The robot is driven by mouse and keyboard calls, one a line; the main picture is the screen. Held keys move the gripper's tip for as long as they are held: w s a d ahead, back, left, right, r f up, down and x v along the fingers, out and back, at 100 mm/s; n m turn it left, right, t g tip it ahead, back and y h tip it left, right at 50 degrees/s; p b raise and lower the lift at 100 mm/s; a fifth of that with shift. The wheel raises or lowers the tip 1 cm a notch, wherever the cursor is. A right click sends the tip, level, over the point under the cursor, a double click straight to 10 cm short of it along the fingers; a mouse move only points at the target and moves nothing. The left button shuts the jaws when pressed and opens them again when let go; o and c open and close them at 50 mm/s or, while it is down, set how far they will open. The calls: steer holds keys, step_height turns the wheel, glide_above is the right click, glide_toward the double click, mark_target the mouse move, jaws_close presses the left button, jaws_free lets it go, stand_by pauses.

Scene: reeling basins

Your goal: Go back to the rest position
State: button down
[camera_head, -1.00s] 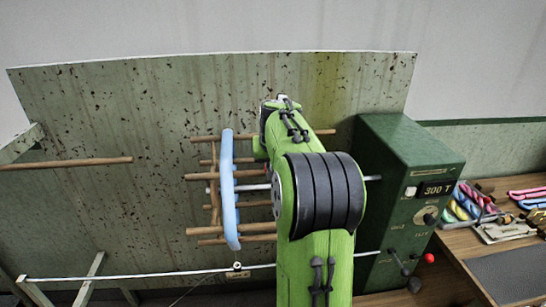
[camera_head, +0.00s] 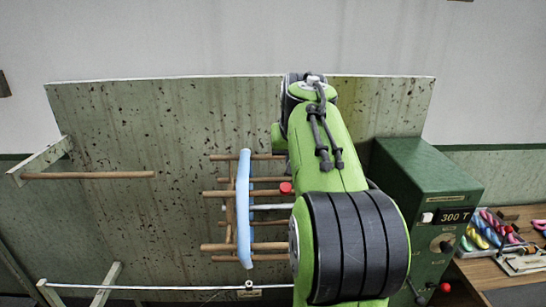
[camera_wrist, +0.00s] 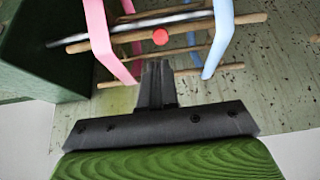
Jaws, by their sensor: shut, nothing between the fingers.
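My gripper (camera_wrist: 155,85) shows in the wrist view, its fingers together and empty. It points at a reel of wooden bars (camera_wrist: 190,30) with a pink band (camera_wrist: 98,35) on the left and a light blue band (camera_wrist: 221,38) on the right. A round red thing (camera_wrist: 160,36) shows just beyond the fingertips. In the head view my green arm rises in front of the reel and hides its right part and my gripper. The blue band (camera_head: 243,210) stands upright around the bars at the reel's left end.
A green machine box (camera_head: 425,200) reading "300 T" stands right of the reel. A wooden table (camera_head: 520,214) with colored skeins (camera_head: 487,228) is at far right. A stained panel (camera_head: 120,115) stands behind. A wooden rod (camera_head: 90,175) juts out at left, and a white rail (camera_head: 150,287) runs below.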

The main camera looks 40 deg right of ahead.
steer(key=s+a+f+n+y+b, duration=0.1)
steer(key=s+a+f+n+b, duration=0.3)
steer(key=a, duration=0.6)
steer(key=s+a+f+y+b, duration=0.15)
steer(key=a+f, duration=0.35)
steer(key=a, duration=0.5)
steer(key=s+a+f+n+y+b, duration=0.1)
steer(key=s+a+f+n+b, duration=0.2)
steer(key=s+a+f, duration=0.6)
steer(key=s+f, duration=0.3)
steer(key=f, duration=0.1)
steer(key=shift+n+t, duration=0.4)
